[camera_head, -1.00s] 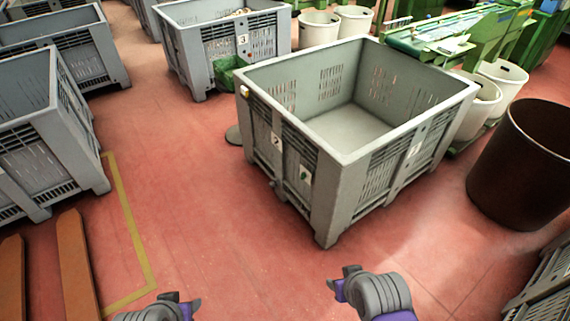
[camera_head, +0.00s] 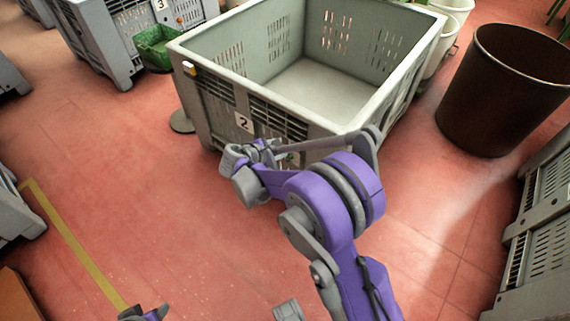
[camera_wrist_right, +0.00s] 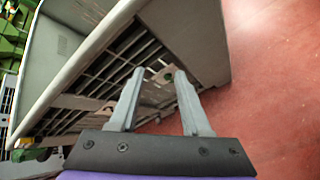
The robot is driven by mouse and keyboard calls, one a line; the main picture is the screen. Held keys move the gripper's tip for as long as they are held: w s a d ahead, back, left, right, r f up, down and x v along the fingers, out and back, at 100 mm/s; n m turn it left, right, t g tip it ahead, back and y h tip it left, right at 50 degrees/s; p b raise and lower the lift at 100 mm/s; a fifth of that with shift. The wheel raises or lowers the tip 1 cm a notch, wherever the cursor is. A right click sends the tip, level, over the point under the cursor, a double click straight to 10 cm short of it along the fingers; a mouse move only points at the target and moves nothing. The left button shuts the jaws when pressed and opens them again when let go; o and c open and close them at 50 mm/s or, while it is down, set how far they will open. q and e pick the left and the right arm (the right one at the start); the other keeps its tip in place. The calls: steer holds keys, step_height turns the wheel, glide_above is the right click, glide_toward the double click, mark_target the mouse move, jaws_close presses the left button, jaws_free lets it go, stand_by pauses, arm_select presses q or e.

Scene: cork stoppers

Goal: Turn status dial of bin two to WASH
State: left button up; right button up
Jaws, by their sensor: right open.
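Bin two is a large grey slatted crate (camera_head: 330,92) with a white label "2" (camera_head: 243,122) on its near left side. A pale plate (camera_head: 293,158) on that side is mostly hidden behind my right gripper (camera_head: 268,150); the dial's setting cannot be read. In the right wrist view, my right gripper (camera_wrist_right: 160,72) is open and empty. A small pale plate with a darker centre (camera_wrist_right: 166,75) shows between its fingertips, close to the slatted wall; contact cannot be told. My left gripper (camera_head: 146,313) is cut off at the bottom edge.
Bin three (camera_head: 95,45) and a green box (camera_head: 155,48) stand at the upper left. A dark brown tub (camera_head: 500,95) stands at the right, with another grey crate (camera_head: 540,235) below it.

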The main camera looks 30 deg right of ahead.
steer(key=w+f+n+t+h+b, duration=0.1)
steer(key=w+f+n+h+b, duration=0.25)
steer(key=f, duration=0.85)
steer(key=w+f+n+t+h+b, duration=0.1)
steer(key=w+f+n+h+b, duration=0.3)
steer(key=f, duration=0.8)
arm_select(q)
step_height(320, 180, down, 10)
arm_select(e)
steer(key=x, duration=0.9)
steer(key=shift+w+d+n+y, duration=0.15)
steer(key=shift+d+n+y, duration=0.25)
steer(key=shift+n+y, duration=0.05)
arm_select(q)
steer(key=shift+w+r, duration=0.1)
arm_select(e)
steer(key=shift+f, duration=0.1)
jaws_close()
